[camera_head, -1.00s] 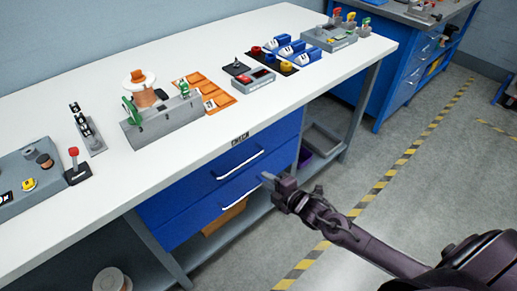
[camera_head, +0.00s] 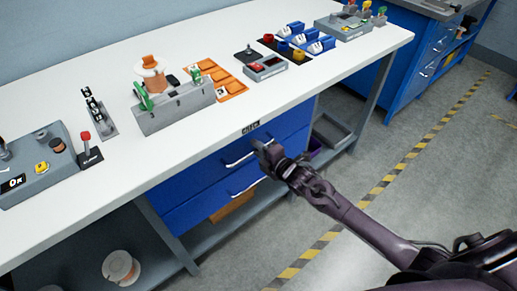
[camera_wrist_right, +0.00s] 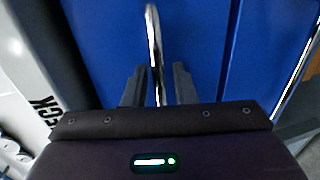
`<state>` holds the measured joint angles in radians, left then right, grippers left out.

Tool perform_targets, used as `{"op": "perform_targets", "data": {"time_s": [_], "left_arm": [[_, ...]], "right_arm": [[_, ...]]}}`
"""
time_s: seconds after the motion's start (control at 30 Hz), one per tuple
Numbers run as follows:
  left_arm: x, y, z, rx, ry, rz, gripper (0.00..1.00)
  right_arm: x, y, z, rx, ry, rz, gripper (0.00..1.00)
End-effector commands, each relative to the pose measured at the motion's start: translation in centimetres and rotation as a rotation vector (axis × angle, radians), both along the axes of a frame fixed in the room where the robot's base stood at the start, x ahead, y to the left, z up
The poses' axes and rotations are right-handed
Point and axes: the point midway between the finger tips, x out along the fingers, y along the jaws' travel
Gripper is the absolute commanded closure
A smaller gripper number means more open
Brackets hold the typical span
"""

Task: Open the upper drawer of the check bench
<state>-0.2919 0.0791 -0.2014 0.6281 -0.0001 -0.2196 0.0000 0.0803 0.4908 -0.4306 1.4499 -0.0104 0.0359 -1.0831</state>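The white-topped check bench (camera_head: 330,70) has two blue drawers under its top, below a small "CHECK" label. The upper drawer (camera_head: 192,182) looks shut, and its silver bar handle (camera_head: 238,160) runs along its front. My right gripper (camera_head: 262,147) is at the right end of this handle and hides part of it. In the right wrist view, the two dark fingers (camera_wrist_right: 158,86) are apart, with the upper handle (camera_wrist_right: 153,40) between them and a gap showing on each side. My left gripper is not in view.
The lower drawer (camera_head: 200,208) has its own handle (camera_head: 248,187) just below. Fixtures, orange trays (camera_head: 228,84) and a grey control box (camera_head: 35,170) stand on the bench top. A grey open bin (camera_head: 332,130) sits on the shelf right of the drawers. The floor in front is clear.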

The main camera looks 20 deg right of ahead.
Motion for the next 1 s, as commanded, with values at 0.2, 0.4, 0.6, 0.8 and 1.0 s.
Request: {"op": "perform_targets", "data": {"time_s": [0.2,0.4,0.6,0.8,1.0], "left_arm": [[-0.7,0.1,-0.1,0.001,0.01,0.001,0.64],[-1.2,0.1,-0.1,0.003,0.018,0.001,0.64],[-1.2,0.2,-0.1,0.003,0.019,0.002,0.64],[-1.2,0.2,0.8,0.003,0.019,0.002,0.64],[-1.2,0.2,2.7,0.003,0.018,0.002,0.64]], "right_arm": [[0.0,0.0,0.0,0.0,0.0,0.0,0.92],[0.0,0.0,0.0,0.0,0.0,0.0,1.0],[-0.1,-0.1,0.0,-0.001,0.001,-0.001,1.0],[-1.4,-0.5,0.2,-0.001,0.004,0.0,1.0],[-4.7,-1.7,0.3,-0.003,0.008,0.0,1.0]]}}
